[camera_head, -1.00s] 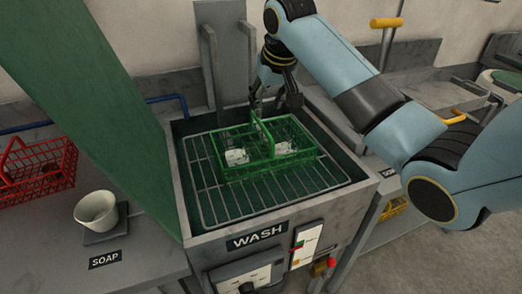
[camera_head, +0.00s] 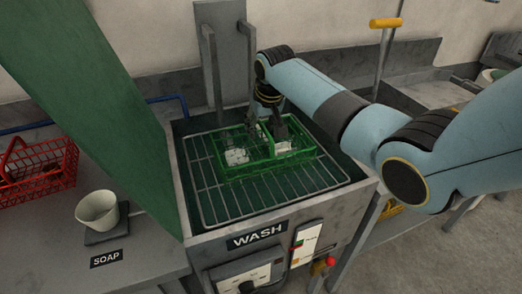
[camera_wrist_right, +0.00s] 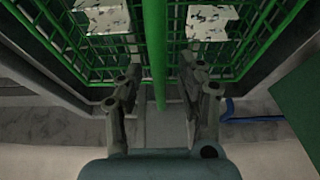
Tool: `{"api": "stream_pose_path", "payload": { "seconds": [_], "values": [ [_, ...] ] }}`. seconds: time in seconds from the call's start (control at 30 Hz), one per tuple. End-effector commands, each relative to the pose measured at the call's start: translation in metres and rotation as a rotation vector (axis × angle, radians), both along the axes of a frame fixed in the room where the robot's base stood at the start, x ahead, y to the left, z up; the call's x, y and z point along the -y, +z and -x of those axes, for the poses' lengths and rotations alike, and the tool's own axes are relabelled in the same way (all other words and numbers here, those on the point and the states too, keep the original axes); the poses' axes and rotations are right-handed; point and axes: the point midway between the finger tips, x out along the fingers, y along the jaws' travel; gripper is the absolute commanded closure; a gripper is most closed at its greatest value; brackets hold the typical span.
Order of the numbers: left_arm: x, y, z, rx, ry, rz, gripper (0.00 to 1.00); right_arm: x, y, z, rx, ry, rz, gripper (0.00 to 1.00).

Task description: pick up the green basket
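The green basket (camera_head: 268,170) stands upright on the wire rack (camera_head: 222,200) in the wash tank. Pale pieces with dark marks (camera_head: 237,157) lie in it. My right gripper (camera_head: 266,127) has come down at the basket's far side, with its fingers apart. In the right wrist view the basket's green handle bar (camera_wrist_right: 155,50) runs between the two open fingers (camera_wrist_right: 160,78). The bar shows a gap to the fingers on both sides. My left gripper is not in view.
A large green slanted panel (camera_head: 95,110) rises left of the tank. A red basket (camera_head: 40,170) and a pale cup (camera_head: 98,210) stand on the left bench. The WASH controls (camera_head: 305,243) are on the tank's front. A yellow-handled lever (camera_head: 386,23) stands behind right.

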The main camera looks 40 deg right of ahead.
Motion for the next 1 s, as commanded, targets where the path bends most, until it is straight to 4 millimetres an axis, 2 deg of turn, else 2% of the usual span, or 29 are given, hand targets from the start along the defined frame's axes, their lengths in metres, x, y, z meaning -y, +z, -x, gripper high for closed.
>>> {"api": "stream_pose_path", "payload": {
  "seconds": [0.87,1.0],
  "values": [
    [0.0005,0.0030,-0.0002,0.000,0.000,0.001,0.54,0.0001,-0.0045,0.0001,0.000,0.000,0.000,0.62],
    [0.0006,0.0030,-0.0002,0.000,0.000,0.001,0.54,0.0001,-0.0045,0.0001,0.000,0.000,0.000,0.79]
  ]
}}
